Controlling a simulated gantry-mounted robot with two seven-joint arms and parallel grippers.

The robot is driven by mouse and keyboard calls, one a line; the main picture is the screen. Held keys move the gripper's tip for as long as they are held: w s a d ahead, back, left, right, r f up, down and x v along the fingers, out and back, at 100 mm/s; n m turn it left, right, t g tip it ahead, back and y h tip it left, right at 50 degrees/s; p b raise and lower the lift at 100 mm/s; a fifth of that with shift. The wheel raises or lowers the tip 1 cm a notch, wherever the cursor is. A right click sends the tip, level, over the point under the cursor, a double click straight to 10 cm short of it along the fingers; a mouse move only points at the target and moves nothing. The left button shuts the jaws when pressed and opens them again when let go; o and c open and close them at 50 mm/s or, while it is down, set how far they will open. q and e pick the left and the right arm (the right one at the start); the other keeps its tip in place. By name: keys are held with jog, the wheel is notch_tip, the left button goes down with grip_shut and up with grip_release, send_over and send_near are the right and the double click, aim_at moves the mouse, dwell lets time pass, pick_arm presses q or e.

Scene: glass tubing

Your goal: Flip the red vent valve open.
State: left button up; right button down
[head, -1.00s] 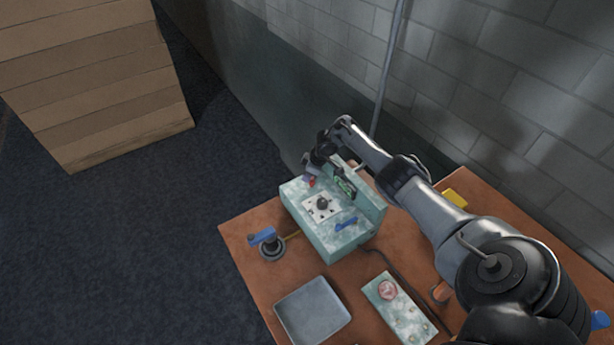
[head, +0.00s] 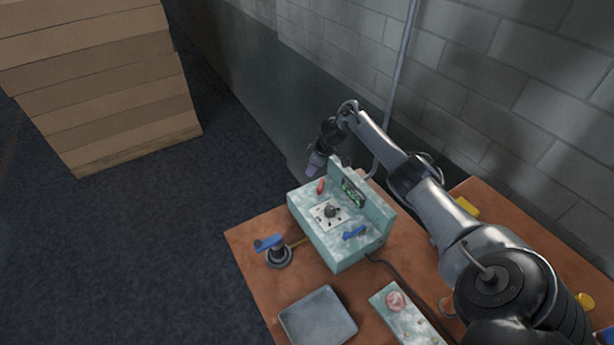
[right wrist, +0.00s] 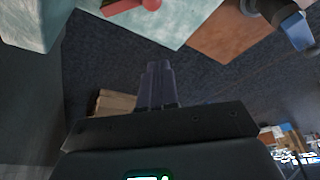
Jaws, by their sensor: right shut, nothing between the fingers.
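The red vent valve (head: 320,186) is a small red lever on the top of the pale green box (head: 335,243), near its back left edge. It also shows at the top of the right wrist view (right wrist: 133,5), partly cut off by the frame edge. My right gripper (head: 311,171) is just beyond the back left edge of the box, close to the red lever but apart from it. In the right wrist view its fingers (right wrist: 157,82) are together with nothing between them, over the dark floor. My left gripper is not in view.
The box also carries a black knob (head: 331,211), a blue lever (head: 355,232) and a raised panel with a green display (head: 353,193). A blue-handled valve (head: 269,243) stands left of it. A grey tray (head: 318,316) lies in front. A brick wall (head: 480,85) stands behind.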

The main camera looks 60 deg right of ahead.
jog(key=shift+v, duration=1.6)
